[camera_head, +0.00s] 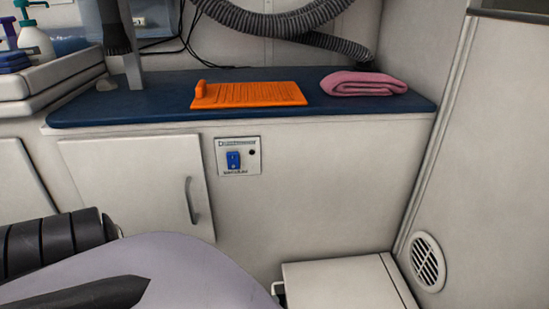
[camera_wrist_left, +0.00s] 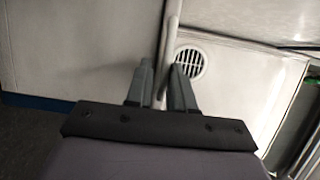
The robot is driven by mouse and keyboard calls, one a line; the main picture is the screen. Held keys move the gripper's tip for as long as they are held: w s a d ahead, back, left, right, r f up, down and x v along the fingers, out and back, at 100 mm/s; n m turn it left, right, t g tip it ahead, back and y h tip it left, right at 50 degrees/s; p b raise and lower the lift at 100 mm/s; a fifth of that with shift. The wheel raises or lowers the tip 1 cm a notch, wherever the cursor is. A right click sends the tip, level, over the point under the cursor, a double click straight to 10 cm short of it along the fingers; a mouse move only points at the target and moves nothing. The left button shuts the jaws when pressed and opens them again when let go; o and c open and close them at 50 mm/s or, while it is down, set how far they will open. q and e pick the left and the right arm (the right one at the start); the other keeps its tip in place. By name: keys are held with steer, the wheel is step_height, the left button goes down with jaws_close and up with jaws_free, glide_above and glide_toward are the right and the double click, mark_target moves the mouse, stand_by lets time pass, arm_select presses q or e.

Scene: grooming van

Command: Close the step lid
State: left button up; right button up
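The white step box (camera_head: 338,284) stands on the floor at the bottom right of the head view, cut off by the lower edge. A broad pale panel (camera_wrist_left: 80,45) fills the left of that view. My right gripper is out of view.
A white cabinet with a handled door (camera_head: 138,185) stands behind my left arm. Its blue top (camera_head: 150,107) bears an orange mat (camera_head: 250,94) and a folded pink towel (camera_head: 363,83). A round vent (camera_head: 428,262) is in the right wall, close to the box.

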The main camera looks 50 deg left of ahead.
arm_select(q)
steer(key=s, duration=0.2)
steer(key=s+a, duration=0.1)
steer(key=s, duration=0.2)
steer(key=shift+a, duration=0.15)
